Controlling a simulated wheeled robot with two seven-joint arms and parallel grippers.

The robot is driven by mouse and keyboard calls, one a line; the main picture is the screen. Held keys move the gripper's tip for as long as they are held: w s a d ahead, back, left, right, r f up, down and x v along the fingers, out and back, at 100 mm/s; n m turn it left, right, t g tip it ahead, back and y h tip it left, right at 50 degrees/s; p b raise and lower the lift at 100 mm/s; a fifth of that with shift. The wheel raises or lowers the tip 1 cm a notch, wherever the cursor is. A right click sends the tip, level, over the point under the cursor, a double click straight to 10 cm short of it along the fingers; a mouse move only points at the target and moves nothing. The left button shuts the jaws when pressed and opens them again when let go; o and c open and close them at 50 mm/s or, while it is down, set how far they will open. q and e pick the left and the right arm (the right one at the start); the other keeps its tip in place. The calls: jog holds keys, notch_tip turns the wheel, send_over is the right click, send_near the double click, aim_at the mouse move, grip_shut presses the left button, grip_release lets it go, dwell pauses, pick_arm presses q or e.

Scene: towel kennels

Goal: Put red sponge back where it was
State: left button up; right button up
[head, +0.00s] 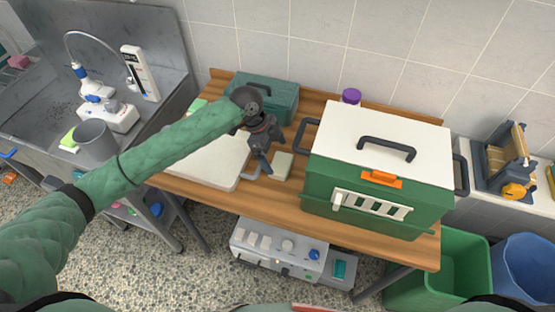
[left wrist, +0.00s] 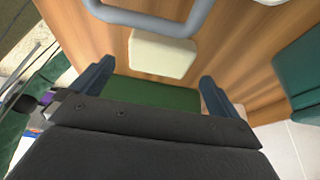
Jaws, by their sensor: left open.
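A small pinkish-red block (head: 18,61), which may be the red sponge, lies far left by the sink; it is too small to be sure. My left gripper (head: 264,166) is over the wooden table, between the white board and the green kennel. It points down beside a cream block (head: 282,166). In the left wrist view my left gripper (left wrist: 155,85) has its fingers apart with nothing held between them. The cream block (left wrist: 163,55) lies on the wood beyond the fingertips. No red sponge shows in the left wrist view. My right gripper is not in view.
The green kennel (head: 370,207) with a white lid fills the table's right. A white board (head: 205,163) lies left, and a teal box (head: 275,92) stands behind. A yellow-green sponge (head: 69,138) and grey cup (head: 96,142) are at the sink. Below is a grey device (head: 280,250).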

pick_arm(q)
jog(key=b+v, duration=0.2)
jog(key=v, duration=0.6)
jog(key=shift+a, duration=0.15)
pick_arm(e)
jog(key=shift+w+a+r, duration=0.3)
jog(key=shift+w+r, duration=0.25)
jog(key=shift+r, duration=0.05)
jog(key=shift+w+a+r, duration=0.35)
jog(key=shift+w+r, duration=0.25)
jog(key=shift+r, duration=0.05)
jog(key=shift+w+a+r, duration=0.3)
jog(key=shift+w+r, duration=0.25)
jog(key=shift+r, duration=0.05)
pick_arm(q)
jog(key=shift+r, duration=0.15)
